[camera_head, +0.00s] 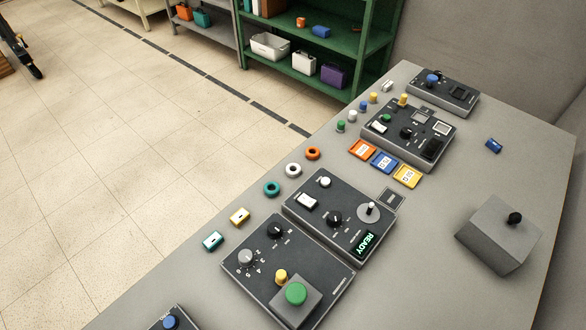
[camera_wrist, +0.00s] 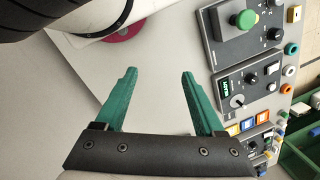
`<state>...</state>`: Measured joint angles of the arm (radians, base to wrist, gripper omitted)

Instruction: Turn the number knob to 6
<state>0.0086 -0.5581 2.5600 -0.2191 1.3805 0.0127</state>
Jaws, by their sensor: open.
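The number knob (camera_head: 246,257) is a round grey knob with small printed numbers around its lower side. It sits on the left part of a dark control panel (camera_head: 318,256). Which number its pointer faces is too small to tell. The same panel shows at the upper right in the wrist view (camera_wrist: 226,48), where the number knob is hard to make out. My gripper (camera_wrist: 160,72) has two green fingers, spread apart with nothing between them. It is over the bare grey table, to the left of the panels in the wrist view, touching no knob. My gripper is not in the head view.
The knob's panel also carries a black knob (camera_head: 274,231), a yellow button (camera_head: 281,276) and a large green button (camera_head: 296,293). A panel reading READY (camera_head: 367,243) stands beside it. A grey box with a black knob (camera_head: 500,236) is at the right. Bare table lies between.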

